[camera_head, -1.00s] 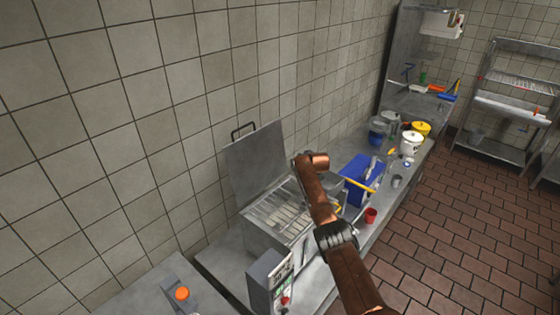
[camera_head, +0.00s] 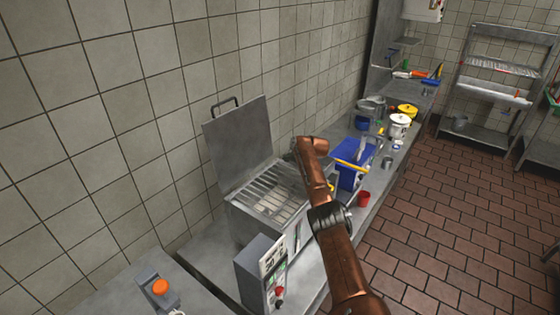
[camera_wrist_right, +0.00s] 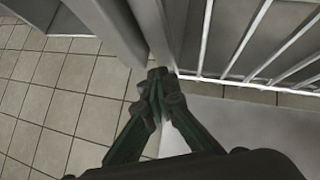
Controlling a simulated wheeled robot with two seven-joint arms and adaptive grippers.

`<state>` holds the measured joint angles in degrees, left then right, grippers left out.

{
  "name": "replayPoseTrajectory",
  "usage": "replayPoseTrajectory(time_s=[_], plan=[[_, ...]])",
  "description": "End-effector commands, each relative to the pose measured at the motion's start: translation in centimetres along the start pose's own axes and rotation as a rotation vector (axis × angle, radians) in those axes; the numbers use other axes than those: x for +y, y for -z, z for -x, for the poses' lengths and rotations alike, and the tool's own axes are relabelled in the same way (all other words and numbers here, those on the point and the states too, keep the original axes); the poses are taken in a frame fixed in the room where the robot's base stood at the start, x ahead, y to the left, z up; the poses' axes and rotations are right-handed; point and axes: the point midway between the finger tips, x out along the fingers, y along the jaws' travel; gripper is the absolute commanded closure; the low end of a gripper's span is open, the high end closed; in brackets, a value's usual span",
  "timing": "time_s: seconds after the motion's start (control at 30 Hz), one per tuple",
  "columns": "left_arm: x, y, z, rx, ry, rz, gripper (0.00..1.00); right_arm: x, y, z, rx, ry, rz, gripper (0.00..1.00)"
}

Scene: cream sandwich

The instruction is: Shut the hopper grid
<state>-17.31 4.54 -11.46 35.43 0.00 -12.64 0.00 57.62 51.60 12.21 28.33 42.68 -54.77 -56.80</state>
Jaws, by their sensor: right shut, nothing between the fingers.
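The hopper (camera_head: 242,220) is a grey metal box on the counter by the wall. Its flat lid (camera_head: 237,145), with a black handle on top, stands raised against the wall side. The barred grid (camera_head: 268,186) shows at the hopper mouth, with pale pieces visible between its bars; its exact tilt is hard to tell. The bars also show at right in the right wrist view (camera_wrist_right: 248,45). My right gripper (camera_wrist_right: 158,76) is shut and empty, its tips close to a grey metal edge beside the grid; contact cannot be told. In the head view my right arm hides it. My left gripper is not seen.
A control box (camera_head: 262,270) stands in front of the hopper. A red cup (camera_head: 363,197), a blue bin (camera_head: 350,178) and white and yellow tubs (camera_head: 399,127) stand farther along the counter. An orange button (camera_head: 160,286) is at lower left. The tiled floor at right is clear.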

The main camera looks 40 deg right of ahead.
Motion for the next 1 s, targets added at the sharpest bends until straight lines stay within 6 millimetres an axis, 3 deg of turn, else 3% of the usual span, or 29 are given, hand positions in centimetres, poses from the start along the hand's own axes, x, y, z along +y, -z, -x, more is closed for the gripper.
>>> replayPoseTrajectory(time_s=[0.1, 0.57, 0.73, 0.87, 1.0], plan=[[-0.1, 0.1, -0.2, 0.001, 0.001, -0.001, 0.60, -0.2, -0.9, -0.3, -0.010, 0.008, -0.006, 1.00], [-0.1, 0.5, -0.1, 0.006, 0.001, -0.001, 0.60, -0.6, -1.1, -0.4, -0.017, 0.016, -0.007, 1.00], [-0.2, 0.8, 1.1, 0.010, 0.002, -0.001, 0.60, 0.2, 0.3, 1.0, -0.014, 0.014, -0.006, 1.00], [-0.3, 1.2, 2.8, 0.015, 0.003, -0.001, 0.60, 1.6, 2.4, 3.1, -0.006, 0.005, -0.006, 1.00], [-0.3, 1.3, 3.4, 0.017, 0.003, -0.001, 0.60, 2.0, 2.2, 4.5, -0.004, 0.002, -0.003, 1.00]])
